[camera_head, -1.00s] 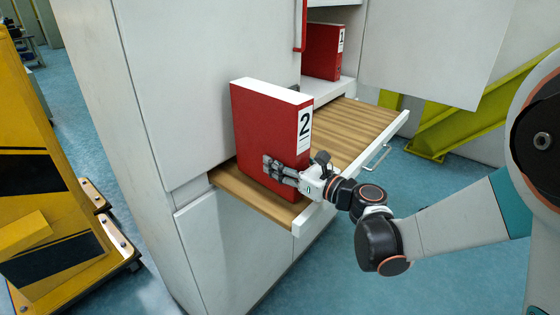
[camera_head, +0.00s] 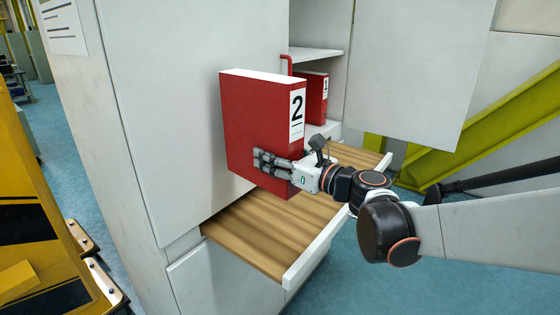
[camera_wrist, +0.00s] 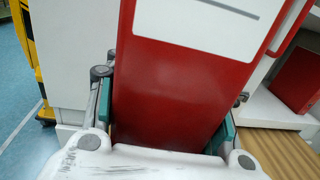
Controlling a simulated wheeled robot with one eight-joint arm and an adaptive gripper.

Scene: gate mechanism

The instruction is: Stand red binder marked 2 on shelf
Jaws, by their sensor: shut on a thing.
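The red binder marked 2 (camera_head: 255,125) is upright and held in the air above the open wooden-bottomed drawer (camera_head: 255,232). My gripper (camera_head: 272,163) is shut on its lower part, near the label edge. In the wrist view the binder's red spine (camera_wrist: 165,90) fills the space between the fingers, with part of its white label above. The shelf (camera_head: 334,131) is inside the open cabinet behind and to the right of the binder. A second red binder marked 1 (camera_head: 316,98) stands on it. The binder in my gripper hides part of the shelf's left side.
The open cabinet door (camera_head: 415,70) stands at the right of the shelf opening. An upper shelf (camera_head: 315,54) lies above binder 1. The drawer sticks out below. A yellow-green beam (camera_head: 480,120) is at the right, a yellow machine (camera_head: 30,200) at the left.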

